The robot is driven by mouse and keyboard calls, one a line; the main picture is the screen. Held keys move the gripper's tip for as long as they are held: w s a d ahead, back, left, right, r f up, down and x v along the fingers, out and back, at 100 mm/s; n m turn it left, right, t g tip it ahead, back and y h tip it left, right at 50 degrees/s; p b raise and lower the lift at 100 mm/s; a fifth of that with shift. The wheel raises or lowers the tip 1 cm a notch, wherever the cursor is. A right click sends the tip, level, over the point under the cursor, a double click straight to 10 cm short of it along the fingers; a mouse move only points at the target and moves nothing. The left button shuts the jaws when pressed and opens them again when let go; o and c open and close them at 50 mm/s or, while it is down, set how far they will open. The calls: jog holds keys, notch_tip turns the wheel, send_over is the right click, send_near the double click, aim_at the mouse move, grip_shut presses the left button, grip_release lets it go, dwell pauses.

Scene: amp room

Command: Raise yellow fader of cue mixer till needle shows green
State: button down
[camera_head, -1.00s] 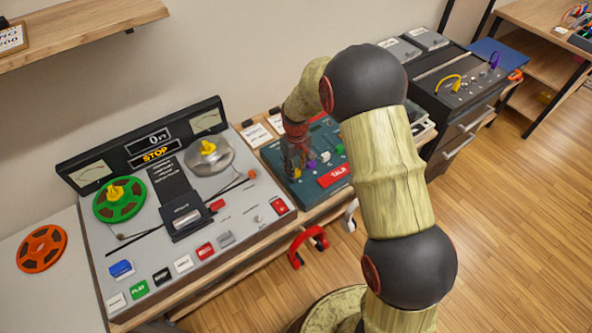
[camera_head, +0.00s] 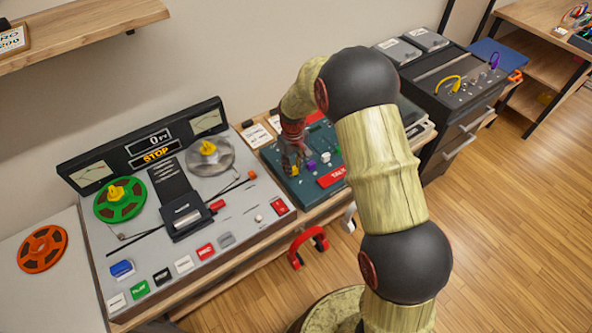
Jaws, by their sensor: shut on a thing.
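The cue mixer (camera_head: 278,171) is a teal panel beside the tape machine, partly covered by my arm. Its yellow fader (camera_head: 295,171) is a small cap at the left of its row, with a purple fader (camera_head: 311,165) and a white fader (camera_head: 325,157) to its right. My gripper (camera_head: 292,168) points down over the left part of the mixer, shut on the yellow fader; the fingertips partly hide it. I cannot make out the mixer's needle or any green zone; my arm covers part of the panel's back.
The tape machine (camera_head: 235,235) with a green reel (camera_head: 120,199) fills the left side. A red TALK button (camera_head: 331,177) lies right of the faders. Red headphones (camera_head: 308,246) hang at the bench's front edge. A dark cabinet (camera_head: 455,85) stands at the right.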

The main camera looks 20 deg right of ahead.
jog(key=w, duration=0.1)
jog(key=w+a, duration=0.1)
jog(key=w, duration=0.1)
jog(key=shift+w, duration=0.2)
jog(key=c, duration=1.6)
grip_release()
jog(key=shift+o, duration=0.2)
notch_tip(320, 180, up, 12)
